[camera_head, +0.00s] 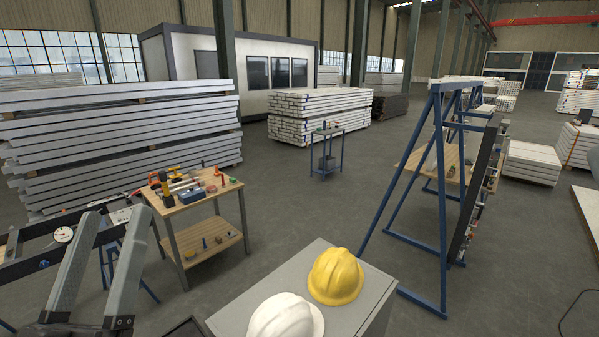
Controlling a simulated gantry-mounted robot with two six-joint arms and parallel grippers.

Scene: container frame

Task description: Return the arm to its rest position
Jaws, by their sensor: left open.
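My left gripper (113,222) is at the lower left, its two grey fingers pointing up and away from the camera. The fingers are apart and nothing shows between them. Behind them is a dark frame (82,232) with a round white gauge (63,235) and small fittings, on blue legs. The fingers overlap part of this frame in the picture; I cannot tell whether they touch it. My right gripper is not in view.
A wooden-topped workbench (160,207) with tools stands right of the gripper. A grey cabinet (368,318) bears a yellow helmet (336,277) and a white helmet (286,317). A blue A-frame stand (441,200) is at the right. The floor between is clear.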

